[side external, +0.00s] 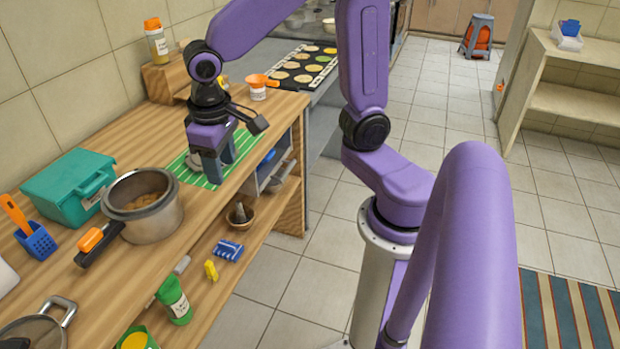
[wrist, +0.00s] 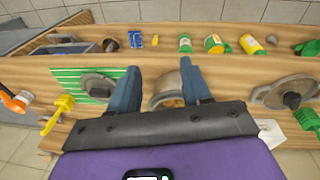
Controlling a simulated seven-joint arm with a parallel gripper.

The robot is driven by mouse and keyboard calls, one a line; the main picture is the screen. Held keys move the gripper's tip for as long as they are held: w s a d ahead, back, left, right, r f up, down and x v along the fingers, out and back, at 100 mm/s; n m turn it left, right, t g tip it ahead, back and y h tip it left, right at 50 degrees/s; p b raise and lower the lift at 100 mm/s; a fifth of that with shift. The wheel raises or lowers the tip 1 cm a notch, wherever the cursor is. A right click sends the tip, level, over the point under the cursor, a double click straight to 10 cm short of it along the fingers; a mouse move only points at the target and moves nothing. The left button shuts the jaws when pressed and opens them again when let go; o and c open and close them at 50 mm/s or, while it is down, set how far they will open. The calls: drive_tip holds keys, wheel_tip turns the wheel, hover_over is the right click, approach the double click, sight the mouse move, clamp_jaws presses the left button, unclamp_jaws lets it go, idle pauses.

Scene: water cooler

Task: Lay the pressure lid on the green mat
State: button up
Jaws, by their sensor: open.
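The grey pressure lid (wrist: 97,85) with a dark knob lies on the green striped mat (wrist: 62,82) in the wrist view. In the side view the mat (side external: 213,184) is on the wooden counter, and the lid (side external: 191,162) shows only partly behind my gripper. The silver pot (side external: 146,218) stands uncovered, with brownish contents.
A teal box (side external: 70,187) and a blue holder (side external: 37,241) stand near the pot. An orange funnel on a jar (side external: 258,91) is beyond the mat. A round lid or pan (wrist: 290,91) lies at right in the wrist view. The lower shelf holds a green bottle (side external: 174,300) and small items.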

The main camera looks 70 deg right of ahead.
drive_tip(key=s+d+n+g+y, duration=0.1)
drive_tip(key=s+n, duration=1)
drive_tip(key=s, duration=0.6)
drive_tip(key=shift+d+f+y, duration=0.3)
drive_tip(key=shift+d+f, duration=0.1)
drive_tip(key=shift+f, duration=0.05)
drive_tip(key=shift+w, duration=0.1)
